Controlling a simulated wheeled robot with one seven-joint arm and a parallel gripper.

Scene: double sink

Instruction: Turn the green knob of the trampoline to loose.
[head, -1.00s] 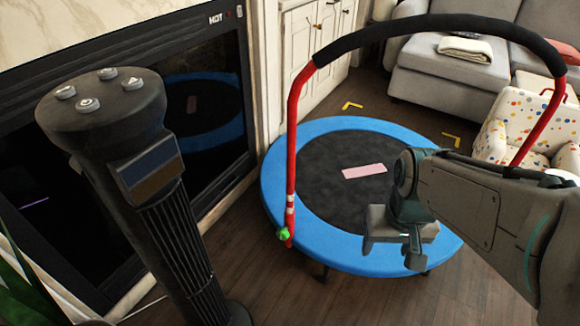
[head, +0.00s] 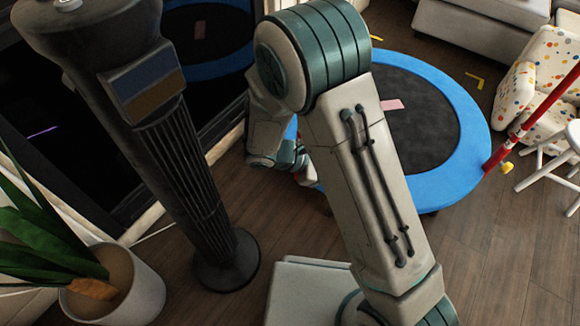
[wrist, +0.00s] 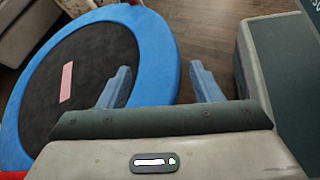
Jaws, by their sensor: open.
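The trampoline (head: 463,135) has a blue rim and a black mat, and it stands on the wood floor. Its rim also shows in the wrist view (wrist: 158,48). The green knob is not visible now; in the head view my arm covers the left side of the trampoline. A yellow knob (head: 507,168) shows on the right red post (head: 530,120). My gripper (wrist: 160,68) is open and empty in the wrist view, its two blue-grey fingers apart over the rim and floor. In the head view my arm mostly hides it.
A black tower heater (head: 185,180) stands left of my arm. A potted plant (head: 120,285) is at the lower left. A white stool (head: 555,160) and a dotted armchair (head: 540,75) are at the right. Wood floor is open at the lower right.

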